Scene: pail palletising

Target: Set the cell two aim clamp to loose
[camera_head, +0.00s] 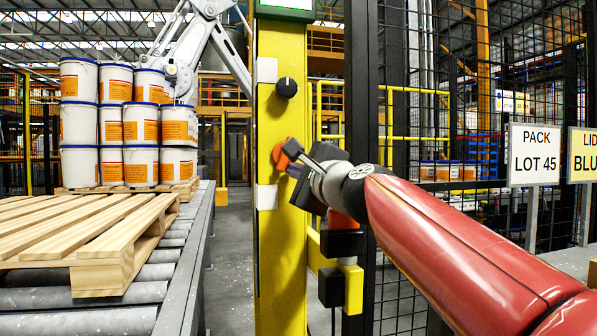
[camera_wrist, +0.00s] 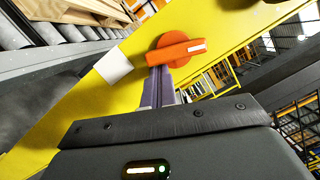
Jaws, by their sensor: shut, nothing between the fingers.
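An orange turn handle (camera_head: 282,155) on a round orange base is mounted on the yellow post (camera_head: 282,265); it looks like the aim clamp. In the wrist view the handle (camera_wrist: 172,53) lies nearly level across the picture, with a white mark at its right end. My gripper (camera_head: 291,169) is shut and empty right at the handle. In the wrist view its purple fingers (camera_wrist: 158,78) end at the handle's lower edge, near its left end. I cannot tell whether they touch it. No readable loose or tight marking shows.
A black knob (camera_head: 287,88) sits higher on the post, with white plates (camera_head: 267,70) nearby. Dark and yellow blocks (camera_head: 340,286) stick out below my wrist. A mesh fence (camera_head: 408,240) stands right, and a roller conveyor (camera_head: 90,322) with a pallet (camera_head: 75,240) stands left.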

